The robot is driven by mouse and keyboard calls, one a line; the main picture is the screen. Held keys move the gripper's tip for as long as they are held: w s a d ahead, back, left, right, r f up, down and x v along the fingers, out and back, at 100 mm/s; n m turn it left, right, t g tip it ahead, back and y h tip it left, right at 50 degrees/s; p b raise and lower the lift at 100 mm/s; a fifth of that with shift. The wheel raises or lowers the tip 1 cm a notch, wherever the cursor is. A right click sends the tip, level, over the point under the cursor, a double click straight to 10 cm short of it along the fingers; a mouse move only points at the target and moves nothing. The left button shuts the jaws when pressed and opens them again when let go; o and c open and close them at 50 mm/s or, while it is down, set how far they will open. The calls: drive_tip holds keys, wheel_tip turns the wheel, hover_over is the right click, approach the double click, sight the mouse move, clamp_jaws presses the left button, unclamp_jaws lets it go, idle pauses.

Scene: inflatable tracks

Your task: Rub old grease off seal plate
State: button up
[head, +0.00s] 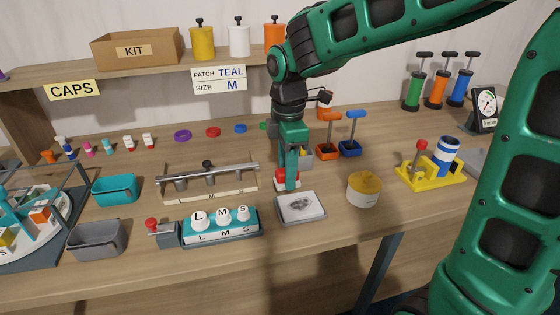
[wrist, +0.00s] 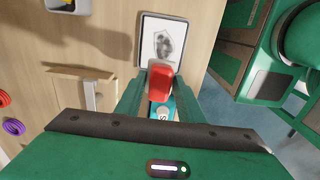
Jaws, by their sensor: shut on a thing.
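The seal plate (head: 284,219) is a grey-framed tray with a white face at the front middle of the bench. A dark grey smear (head: 299,206) shows on its face, and the plate also appears in the wrist view (wrist: 146,56) with the smear on it. My gripper (head: 288,182) points down just behind the plate's back edge. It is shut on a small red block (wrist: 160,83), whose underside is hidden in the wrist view. Red and white show at the fingertips in the head view. I cannot tell whether the block touches anything below.
A teal block of L, M, S knobs (head: 222,234) stands left of the plate, and a yellow-lidded pot (head: 364,188) right of it. Behind are a metal bar stand (head: 207,178) and orange and blue handled tools (head: 350,147). A yellow stand (head: 432,176) is farther right.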

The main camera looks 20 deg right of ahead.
drive_tip(key=shift+w+d+f, duration=0.1)
drive_tip(key=shift+f, duration=0.15)
hover_over(285, 206)
drive_tip(key=shift+d+f, duration=0.15)
drive_tip(key=shift+f, duration=2.75)
wheel_tip(285, 206, down, 2)
drive_tip(key=shift+d, duration=0.1)
drive_tip(key=shift+c, duration=0.4)
drive_tip(key=shift+d+r, duration=0.1)
drive_tip(key=shift+d, duration=3.55)
drive_tip(key=shift+a, duration=3.9)
drive_tip(key=shift+d+r, duration=0.15)
drive_tip(key=shift+r, duration=3.95)
